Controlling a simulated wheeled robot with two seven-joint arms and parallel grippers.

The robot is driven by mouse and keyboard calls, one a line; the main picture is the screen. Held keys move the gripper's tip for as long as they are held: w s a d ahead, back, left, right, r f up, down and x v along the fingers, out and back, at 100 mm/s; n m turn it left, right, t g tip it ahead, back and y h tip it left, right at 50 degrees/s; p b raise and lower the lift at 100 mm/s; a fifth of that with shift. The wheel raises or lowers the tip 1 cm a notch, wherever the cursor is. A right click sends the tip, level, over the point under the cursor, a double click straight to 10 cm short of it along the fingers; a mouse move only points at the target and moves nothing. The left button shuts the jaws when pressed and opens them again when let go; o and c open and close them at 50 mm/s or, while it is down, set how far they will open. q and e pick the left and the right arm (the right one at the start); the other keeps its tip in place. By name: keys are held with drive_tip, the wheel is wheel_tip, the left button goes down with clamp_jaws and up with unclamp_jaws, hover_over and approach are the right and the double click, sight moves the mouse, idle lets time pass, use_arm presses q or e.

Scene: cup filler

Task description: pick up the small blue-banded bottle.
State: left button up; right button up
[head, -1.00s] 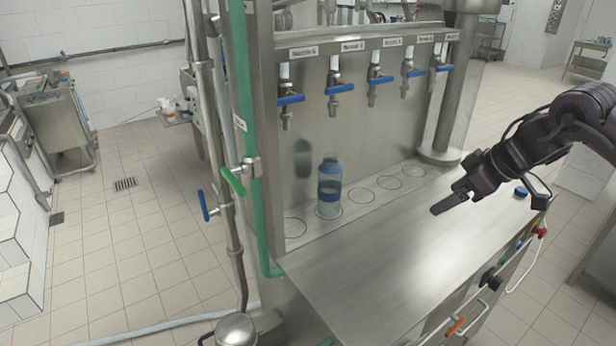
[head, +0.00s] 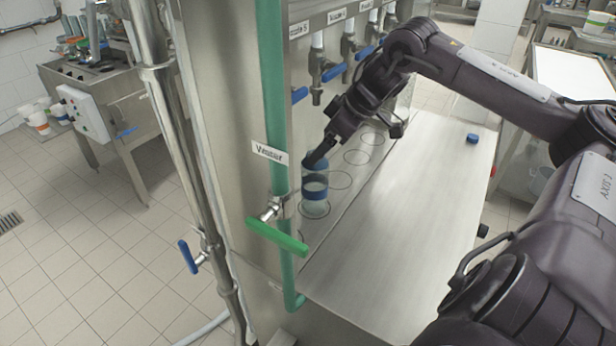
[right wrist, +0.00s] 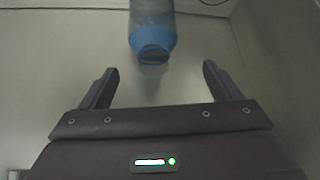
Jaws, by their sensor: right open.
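The small blue-banded bottle (head: 314,207) stands upright on a marked circle on the steel filler ledge, below the nozzles. It is clear with a blue band and a blue top. My right gripper (head: 316,158) is at the bottle's top in the head view and partly covers it. In the right wrist view the gripper (right wrist: 158,75) is open, with nothing between its fingers. There the bottle (right wrist: 152,38) lies just beyond the fingertips, roughly centred between them. I cannot tell if the gripper touches it. My left gripper is not in view.
Nozzles with blue handles (head: 334,72) hang above the ledge. A green valve handle (head: 277,237) sticks out just in front of the bottle, on the green water pipe (head: 273,100). A blue cap (head: 472,138) lies on the otherwise clear steel counter (head: 400,220).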

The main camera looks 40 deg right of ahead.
sight(315, 180)
drive_tip(key=shift+f, duration=0.3)
drive_tip(key=shift+w+f+p, duration=0.3)
drive_tip(key=shift+f+p, duration=0.1)
drive_tip(key=shift+p, duration=0.05)
drive_tip(key=shift+w+f+p, duration=0.3)
drive_tip(key=shift+w+f, duration=0.05)
drive_tip(key=shift+f, duration=0.35)
drive_tip(key=shift+w+f, duration=0.1)
drive_tip(key=shift+f, duration=0.25)
drive_tip(key=shift+w+f, duration=0.15)
drive_tip(key=shift+f, duration=0.15)
drive_tip(key=shift+x, duration=0.8)
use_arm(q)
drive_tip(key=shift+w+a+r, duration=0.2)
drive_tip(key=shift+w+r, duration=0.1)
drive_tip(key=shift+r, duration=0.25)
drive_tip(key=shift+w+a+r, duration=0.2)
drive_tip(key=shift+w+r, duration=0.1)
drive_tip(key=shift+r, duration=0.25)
use_arm(e)
drive_tip(key=shift+w+a, duration=0.1)
drive_tip(key=shift+c, duration=0.4)
